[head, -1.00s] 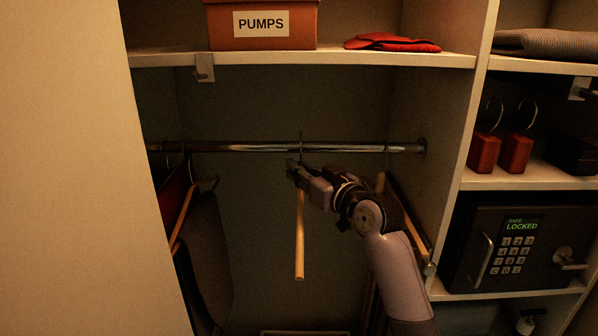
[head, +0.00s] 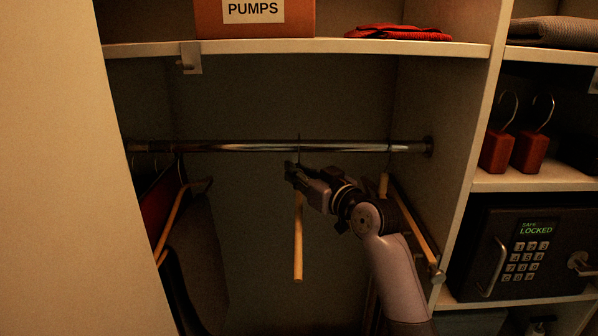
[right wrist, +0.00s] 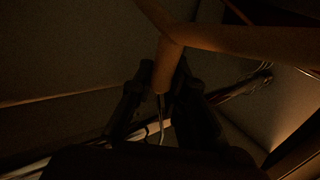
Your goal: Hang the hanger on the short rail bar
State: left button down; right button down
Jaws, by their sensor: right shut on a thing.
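The wooden hanger (head: 298,236) is held edge-on below the chrome rail bar (head: 235,147). My right gripper (head: 290,170) is shut on it near its top, just under the bar. The hanger's thin hook rises to the bar; whether it is over the bar or only in front of it is too dark to tell. In the right wrist view the hanger's pale wood (right wrist: 166,66) sits between my dark fingers (right wrist: 163,95), and its wire hook shows below, near the shiny bar (right wrist: 30,170). My left gripper is out of view.
Clothes on a hanger (head: 182,215) hang at the bar's left. Another wooden hanger (head: 415,225) hangs at the right, behind my right arm. A shelf (head: 330,46) with a PUMPS box (head: 253,12) is above. A safe (head: 525,250) stands right of the dividing wall.

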jog(key=shift+w+a+f, duration=0.1)
jog(key=shift+w, duration=0.05)
dwell(0.3)
jog(key=shift+f, duration=0.3)
jog(key=c, duration=1.5)
grip_release()
